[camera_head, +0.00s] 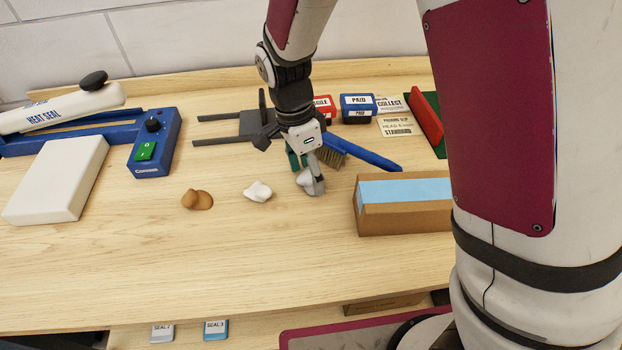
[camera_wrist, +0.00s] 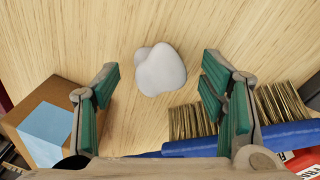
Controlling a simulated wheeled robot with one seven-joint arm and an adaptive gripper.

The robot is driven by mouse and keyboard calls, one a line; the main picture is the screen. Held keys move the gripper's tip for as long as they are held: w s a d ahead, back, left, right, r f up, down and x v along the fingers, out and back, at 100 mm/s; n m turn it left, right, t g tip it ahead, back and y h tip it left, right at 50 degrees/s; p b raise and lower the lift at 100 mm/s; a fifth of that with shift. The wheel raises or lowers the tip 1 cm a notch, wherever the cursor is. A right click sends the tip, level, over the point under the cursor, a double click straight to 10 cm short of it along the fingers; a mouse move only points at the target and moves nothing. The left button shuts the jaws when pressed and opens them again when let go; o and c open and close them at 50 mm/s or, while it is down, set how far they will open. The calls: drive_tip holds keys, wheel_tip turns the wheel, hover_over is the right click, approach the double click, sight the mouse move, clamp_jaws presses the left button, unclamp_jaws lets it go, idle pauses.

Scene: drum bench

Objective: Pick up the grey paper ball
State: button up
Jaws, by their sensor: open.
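The grey paper ball (camera_head: 303,180) lies on the bench, partly hidden by my gripper's fingers in the head view. In the wrist view, the pale grey crumpled ball (camera_wrist: 161,71) lies ahead and between the fingertips. My gripper (camera_head: 307,173) is open and points down at the ball; in the wrist view its green-padded fingers (camera_wrist: 160,72) stand apart on either side. I see no finger touching it in the wrist view. A white crumpled ball (camera_head: 257,191) and a brown one (camera_head: 197,199) lie to the left in the head view.
A blue-handled brush (camera_head: 362,154) lies close beside the fingers. A cardboard box with a blue top (camera_head: 405,218) stands to the right. A heat sealer (camera_head: 152,147) is at left, stamps (camera_head: 356,107) behind. The front bench area is clear.

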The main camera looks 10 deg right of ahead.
drive_tip(key=c, duration=0.8)
drive_tip(key=shift+c, duration=0.2)
drive_tip(key=shift+r, duration=0.15)
